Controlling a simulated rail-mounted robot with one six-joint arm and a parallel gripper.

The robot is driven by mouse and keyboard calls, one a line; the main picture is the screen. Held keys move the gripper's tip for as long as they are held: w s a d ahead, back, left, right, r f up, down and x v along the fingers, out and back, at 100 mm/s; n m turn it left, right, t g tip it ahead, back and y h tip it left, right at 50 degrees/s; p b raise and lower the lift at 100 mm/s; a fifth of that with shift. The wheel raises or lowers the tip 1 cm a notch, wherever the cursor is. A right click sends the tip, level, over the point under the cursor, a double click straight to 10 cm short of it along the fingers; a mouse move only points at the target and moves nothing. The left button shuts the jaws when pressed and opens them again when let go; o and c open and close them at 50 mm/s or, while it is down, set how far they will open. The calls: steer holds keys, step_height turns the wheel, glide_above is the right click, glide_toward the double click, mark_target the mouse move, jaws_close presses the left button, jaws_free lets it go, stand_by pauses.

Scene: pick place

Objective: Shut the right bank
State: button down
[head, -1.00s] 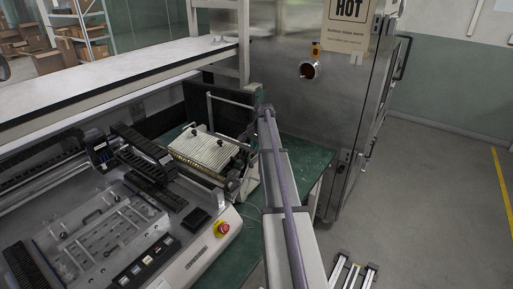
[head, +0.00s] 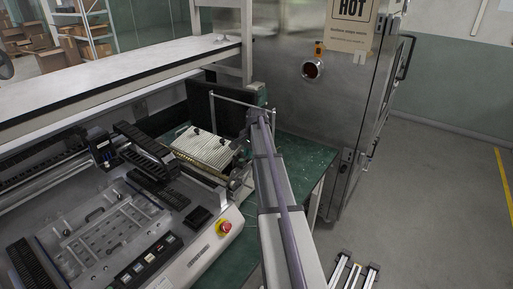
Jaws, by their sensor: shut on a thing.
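A ribbed pale metal block (head: 203,148) with dark knobs on top sits on the green bench behind the machine. The right bank appears to be the dark metal part (head: 238,172) at this block's right end. My gripper (head: 240,181) is at that end, small and partly hidden by my own arm. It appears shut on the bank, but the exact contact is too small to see. I cannot clearly tell how far open the bank stands.
A thin metal bar frame (head: 240,102) stands behind the block. A steel cabinet marked HOT (head: 310,110) rises behind my arm. A white shelf (head: 110,82) runs along the left. A red stop button (head: 224,227) sits on the machine's corner.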

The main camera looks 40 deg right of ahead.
steer(key=shift+s+a, duration=0.2)
steer(key=shift+a, duration=0.1)
steer(key=c, duration=1.2)
jaws_free()
steer(key=shift+a, duration=0.1)
step_height(320, 180, up, 11)
steer(key=s+p, duration=0.2)
steer(key=p, duration=0.8)
steer(key=shift+d+f+p, duration=0.15)
steer(key=shift+d+p, duration=0.15)
steer(key=shift+f, duration=0.1)
